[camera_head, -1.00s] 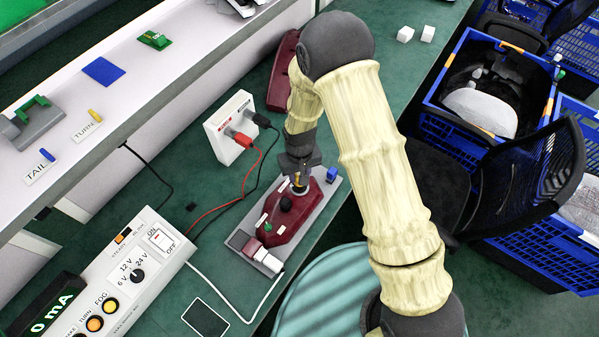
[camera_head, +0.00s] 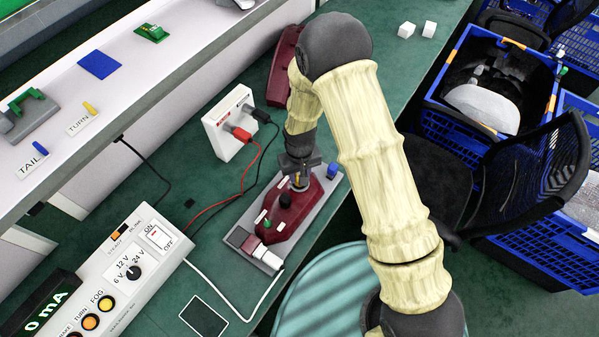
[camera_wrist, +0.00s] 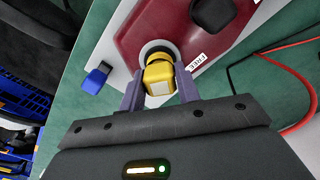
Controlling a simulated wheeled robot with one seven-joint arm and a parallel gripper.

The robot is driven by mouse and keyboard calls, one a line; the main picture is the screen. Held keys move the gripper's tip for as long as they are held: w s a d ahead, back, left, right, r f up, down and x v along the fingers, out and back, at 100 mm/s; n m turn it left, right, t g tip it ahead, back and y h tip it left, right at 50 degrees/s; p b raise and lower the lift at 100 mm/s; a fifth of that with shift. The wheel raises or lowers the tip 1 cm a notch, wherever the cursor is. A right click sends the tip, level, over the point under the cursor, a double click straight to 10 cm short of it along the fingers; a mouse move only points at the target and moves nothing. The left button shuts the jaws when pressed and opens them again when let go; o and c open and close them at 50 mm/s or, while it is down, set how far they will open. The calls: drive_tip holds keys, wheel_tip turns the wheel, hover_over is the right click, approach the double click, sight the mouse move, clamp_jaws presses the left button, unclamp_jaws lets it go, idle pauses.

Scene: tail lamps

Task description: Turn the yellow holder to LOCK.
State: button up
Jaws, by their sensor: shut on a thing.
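The yellow holder (camera_wrist: 158,75) sits in a round socket at the end of the dark red lamp housing (camera_wrist: 125,38). My gripper (camera_wrist: 160,92) has one finger on each side of the holder and is shut on it. In the head view my gripper (camera_head: 299,180) points down at the far end of the lamp housing (camera_head: 285,222), and the holder is mostly hidden there. A small white label reading FREE (camera_wrist: 196,62) lies beside the socket. I cannot see a LOCK label in the wrist view.
A blue part (camera_wrist: 97,77) stands beside the housing. Red and black leads run to a white box (camera_head: 229,122). A white control panel (camera_head: 130,265) stands at left.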

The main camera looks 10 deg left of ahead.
idle(0.4)
drive_tip(key=o, duration=1.1)
drive_tip(key=shift+w, duration=0.1)
drive_tip(key=shift+r, duration=0.15)
wheel_tip(320, 180, up, 17)
drive_tip(key=shift+b, duration=1.15)
